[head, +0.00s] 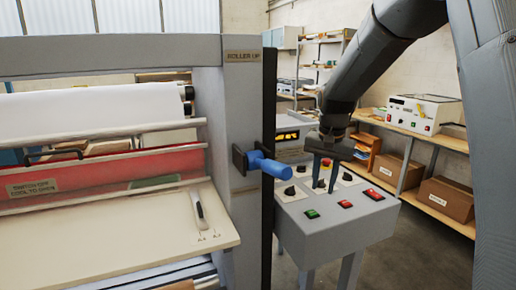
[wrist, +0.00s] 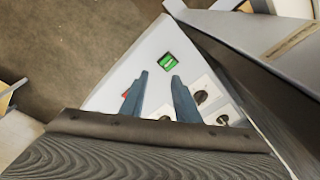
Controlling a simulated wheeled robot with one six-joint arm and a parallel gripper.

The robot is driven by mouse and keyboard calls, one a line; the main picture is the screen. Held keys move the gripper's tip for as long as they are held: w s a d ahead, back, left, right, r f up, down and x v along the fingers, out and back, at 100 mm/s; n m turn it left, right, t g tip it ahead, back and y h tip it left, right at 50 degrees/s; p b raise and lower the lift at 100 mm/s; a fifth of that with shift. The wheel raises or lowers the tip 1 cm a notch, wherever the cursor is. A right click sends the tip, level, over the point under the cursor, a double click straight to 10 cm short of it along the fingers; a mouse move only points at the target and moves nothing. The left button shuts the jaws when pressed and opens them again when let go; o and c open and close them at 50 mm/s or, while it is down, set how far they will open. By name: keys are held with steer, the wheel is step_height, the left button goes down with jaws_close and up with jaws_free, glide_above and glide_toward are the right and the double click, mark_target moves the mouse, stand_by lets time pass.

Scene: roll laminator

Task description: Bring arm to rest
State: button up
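My gripper (head: 325,186) hangs downward over the grey control console (head: 330,235), its two dark fingers apart with nothing between them. In the wrist view my gripper (wrist: 158,79) also shows two separate fingers above the console's pale top (wrist: 138,58). The fingertips appear close to the panel, but I cannot tell whether they touch it. My arm reaches down to the console from the upper right in the head view.
The laminator (head: 110,170) fills the left, with a blue handle (head: 268,166) jutting toward the console. The console carries a green switch (head: 312,214), red switches (head: 345,204) and black knobs. Shelves with boxes (head: 445,198) stand behind at right.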

steer(key=s+f+n+t, duration=0.1)
steer(key=s+f+n, duration=0.3)
steer(key=s, duration=0.8)
steer(key=s+f+n, duration=0.2)
steer(key=s+f, duration=0.3)
steer(key=s, duration=0.7)
step_height(320, 180, down, 12)
steer(key=g+b, duration=0.2)
steer(key=b, duration=0.8)
steer(key=shift+r, duration=0.25)
steer(key=shift+s, duration=0.15)
